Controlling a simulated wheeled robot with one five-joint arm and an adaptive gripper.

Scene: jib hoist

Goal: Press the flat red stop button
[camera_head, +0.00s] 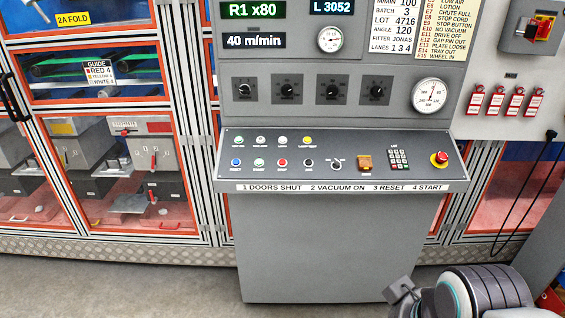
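The small flat red button (283,162) is in the lower row of the sloped grey control panel (345,179), between a green button (259,162) and a black button (308,162). Its label is too small to read surely. My gripper's fingers cannot be made out clearly.
A blue button (236,162), a selector knob (336,163), an orange switch (366,163) and a keypad (399,158) share the panel. Red padlock tags (496,100) and a hanging black cable (524,195) are at right. Floor is clear at front left.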

